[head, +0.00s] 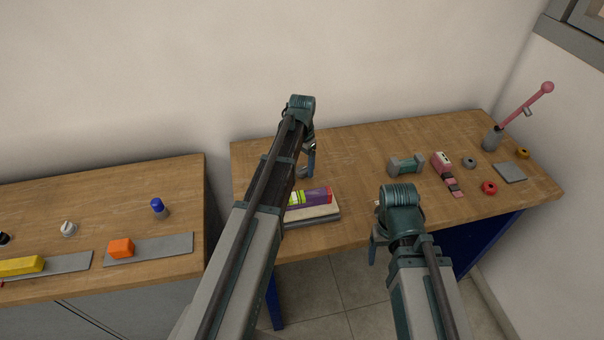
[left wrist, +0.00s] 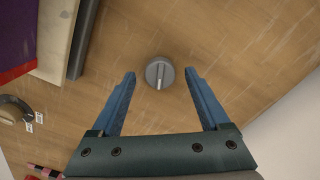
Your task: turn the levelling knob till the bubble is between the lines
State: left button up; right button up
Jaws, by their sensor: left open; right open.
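A grey round knob (left wrist: 158,73) with a raised pale bar stands on the wooden table in the left wrist view. My left gripper (left wrist: 160,85) is open, with its blue fingers on either side of the knob and visible gaps to both. In the head view my left gripper (head: 311,160) is partly hidden by its own arm. A purple body with a yellow-green part (head: 310,198), seemingly the level, lies on a cream board (head: 312,213) with a grey base. The bubble and lines are too small to make out. My right gripper (head: 375,245) is open and empty near the table's front edge.
A teal-ended cylinder (head: 405,165), a pink device (head: 444,168), a red ring (head: 489,187), a grey plate (head: 510,172) and a pink lever (head: 525,107) stand to the right. A second table at left holds an orange block (head: 121,248) and a blue knob (head: 158,206).

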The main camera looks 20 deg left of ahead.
pick_arm(q)
jog(key=shift+f, duration=0.35)
jog(key=shift+r, duration=0.1)
pick_arm(e)
jog(key=shift+f, duration=0.3)
pick_arm(q)
grip_shut()
jog(key=shift+n, duration=2.8)
